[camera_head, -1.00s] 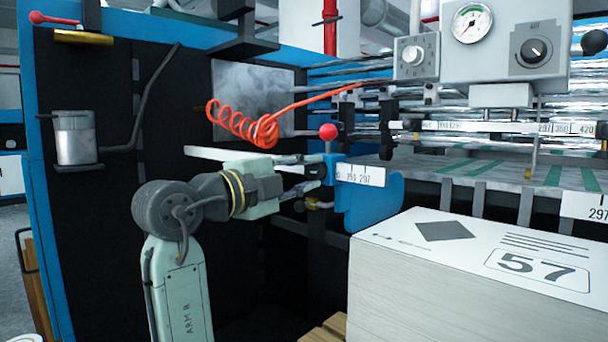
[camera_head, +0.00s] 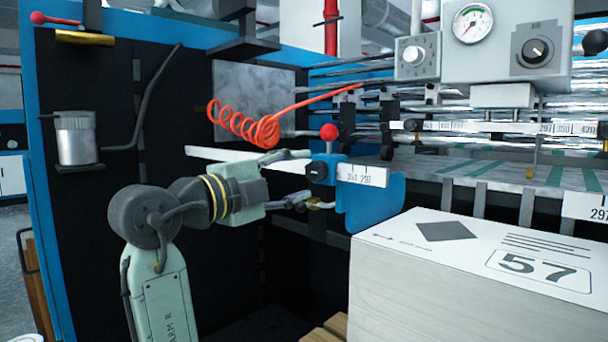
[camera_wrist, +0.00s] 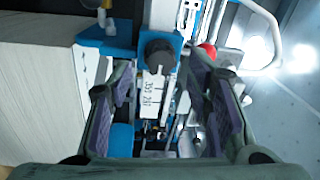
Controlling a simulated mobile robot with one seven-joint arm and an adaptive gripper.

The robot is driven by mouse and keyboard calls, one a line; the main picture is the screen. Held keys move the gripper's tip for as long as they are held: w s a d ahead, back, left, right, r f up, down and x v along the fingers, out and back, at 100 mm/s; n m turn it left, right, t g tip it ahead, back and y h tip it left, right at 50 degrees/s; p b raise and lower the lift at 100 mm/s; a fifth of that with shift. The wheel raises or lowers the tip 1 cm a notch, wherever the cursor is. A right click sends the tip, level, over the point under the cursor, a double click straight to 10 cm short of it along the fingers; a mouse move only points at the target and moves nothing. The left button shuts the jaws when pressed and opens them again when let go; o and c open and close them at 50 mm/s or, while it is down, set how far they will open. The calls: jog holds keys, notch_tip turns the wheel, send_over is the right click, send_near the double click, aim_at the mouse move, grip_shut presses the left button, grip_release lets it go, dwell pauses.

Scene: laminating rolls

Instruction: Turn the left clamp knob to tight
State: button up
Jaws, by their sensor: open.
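The left clamp is a blue block (camera_head: 336,168) at the near end of a pale bar, with a white number scale (camera_head: 362,174) beside it. Its black knob (camera_head: 317,170) shows on the face toward me, with a small light mark. The knob also shows in the wrist view (camera_wrist: 159,55), ahead of the fingers and roughly between their lines. My gripper (camera_head: 303,178) is open and empty, one finger above the knob's level and one below. In the wrist view my gripper (camera_wrist: 163,95) has its two pads wide apart. Any contact with the clamp is unclear.
A red ball (camera_head: 329,132) tops the clamp. A coiled red hose (camera_head: 245,125) hangs behind and above my gripper. A blue plate (camera_head: 372,205) and a tall paper stack (camera_head: 450,265) stand to the right. A grey control box (camera_head: 505,45) is above. Space left of my arm is mostly open.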

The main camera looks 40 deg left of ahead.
jog(key=s, duration=0.9)
jog(key=shift+a+f, duration=0.25)
jog(key=shift+a, duration=0.1)
